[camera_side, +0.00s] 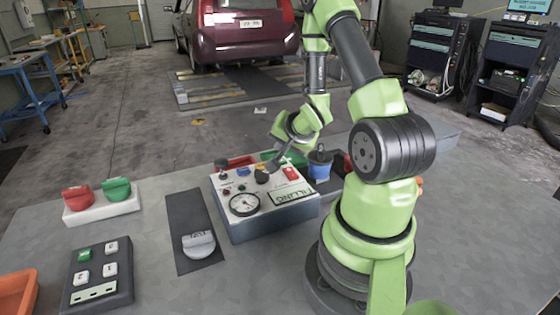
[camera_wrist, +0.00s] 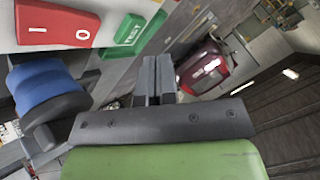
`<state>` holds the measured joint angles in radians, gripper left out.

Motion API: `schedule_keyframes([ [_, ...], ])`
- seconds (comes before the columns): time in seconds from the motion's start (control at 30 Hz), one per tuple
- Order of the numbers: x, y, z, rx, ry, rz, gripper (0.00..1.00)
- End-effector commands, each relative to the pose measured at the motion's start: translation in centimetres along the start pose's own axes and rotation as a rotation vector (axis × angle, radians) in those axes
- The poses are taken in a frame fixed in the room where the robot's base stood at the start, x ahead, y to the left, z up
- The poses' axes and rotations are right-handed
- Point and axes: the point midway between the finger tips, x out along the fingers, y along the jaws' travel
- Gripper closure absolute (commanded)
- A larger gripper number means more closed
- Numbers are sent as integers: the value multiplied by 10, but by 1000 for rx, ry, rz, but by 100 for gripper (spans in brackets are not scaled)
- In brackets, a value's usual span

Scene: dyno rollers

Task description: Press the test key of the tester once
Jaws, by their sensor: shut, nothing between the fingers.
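The tester (camera_side: 262,215) is a grey box with a light top on the table. Its top carries a round gauge (camera_side: 244,204), a display reading FILLING (camera_side: 292,197), knobs and a red rocker switch (camera_side: 290,173). I cannot pick out this key surely in the side view. My gripper (camera_side: 273,168) is shut and empty over the far part of the tester.
A blue cylinder with a dark top (camera_side: 319,168) stands close right of the tester. A dark keypad (camera_side: 97,275), a grey round knob on a dark strip (camera_side: 198,244) and red and green handles on a white base (camera_side: 102,203) are on the left.

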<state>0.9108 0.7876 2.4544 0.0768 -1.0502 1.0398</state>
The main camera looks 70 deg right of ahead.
Motion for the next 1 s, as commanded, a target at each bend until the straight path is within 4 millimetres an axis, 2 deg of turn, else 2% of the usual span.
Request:
schedule_keyframes([
  [0.4,-28,-20,-20,-2,2,-2,100],
  [1.0,-29,-21,-21,-1,0,0,100],
])
